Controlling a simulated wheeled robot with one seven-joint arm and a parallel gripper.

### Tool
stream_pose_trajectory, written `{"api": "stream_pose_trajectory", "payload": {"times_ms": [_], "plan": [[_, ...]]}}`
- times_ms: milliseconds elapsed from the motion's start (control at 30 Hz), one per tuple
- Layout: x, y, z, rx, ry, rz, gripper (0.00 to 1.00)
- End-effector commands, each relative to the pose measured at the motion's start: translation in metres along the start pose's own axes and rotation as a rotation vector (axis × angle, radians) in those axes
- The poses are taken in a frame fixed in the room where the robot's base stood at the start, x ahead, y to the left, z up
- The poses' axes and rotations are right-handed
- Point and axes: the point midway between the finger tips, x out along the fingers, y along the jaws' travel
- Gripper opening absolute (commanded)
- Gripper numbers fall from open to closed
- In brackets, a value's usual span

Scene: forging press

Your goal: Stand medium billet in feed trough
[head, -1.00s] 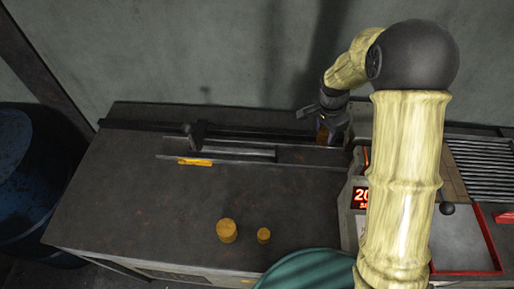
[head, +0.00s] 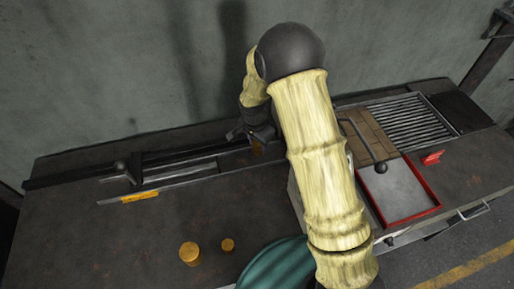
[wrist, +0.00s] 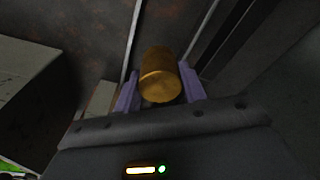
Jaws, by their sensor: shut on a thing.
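The medium billet, a golden-brown cylinder, shows in the wrist view (wrist: 160,72) between my gripper's purple fingers (wrist: 160,90). My gripper (head: 256,138) is shut on it, and a little of the billet shows below the gripper in the head view (head: 257,149). The feed trough (head: 175,184) is a long dark channel with thin walls along the back of the bench. The billet is at the trough's right end. In the wrist view, thin wall edges run on both sides of it. Whether its base touches the trough floor I cannot tell.
A wide billet (head: 190,254) and a smaller billet (head: 228,245) stand on the bench front. A pusher knob (head: 122,166) is at the trough's left, and a yellow label (head: 140,197) is on its front wall. A red-rimmed tray (head: 402,190) and slatted rack (head: 409,122) lie right.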

Motion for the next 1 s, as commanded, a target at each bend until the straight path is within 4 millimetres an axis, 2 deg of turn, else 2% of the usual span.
{"api": "stream_pose_trajectory", "payload": {"times_ms": [267,600,1000], "plan": [[0.0,-0.001,0.0,-0.001,0.002,-0.003,0.0],[0.033,-0.001,0.004,-0.001,0.0,0.0,0.0],[0.039,-0.001,0.005,-0.001,0.001,-0.003,0.0]]}}
